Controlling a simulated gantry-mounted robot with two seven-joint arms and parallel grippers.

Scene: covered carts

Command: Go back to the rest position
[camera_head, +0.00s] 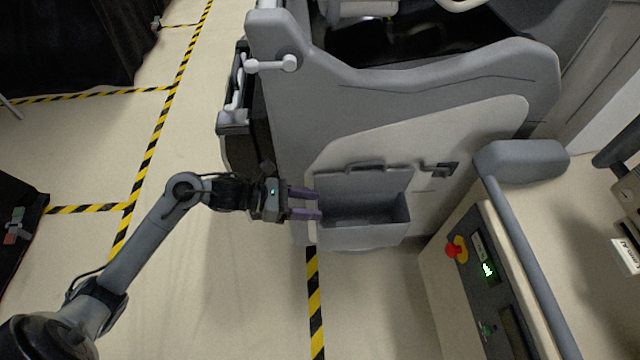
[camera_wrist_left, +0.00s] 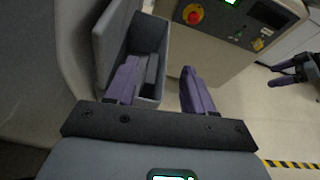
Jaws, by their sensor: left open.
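My left gripper (camera_head: 305,204) is open, with two purple fingers apart and nothing between them. My right gripper (camera_wrist_left: 290,74), with purple fingers, shows small at the right edge of the left wrist view. Its opening is unclear.
A control console (camera_head: 470,270) with a red button (camera_head: 452,250) and a grey rail (camera_head: 530,260) stands right of the bin. Yellow-black floor tape (camera_head: 150,150) runs at left. Dark covered carts (camera_head: 70,45) stand at far left. The floor left of the bin is open.

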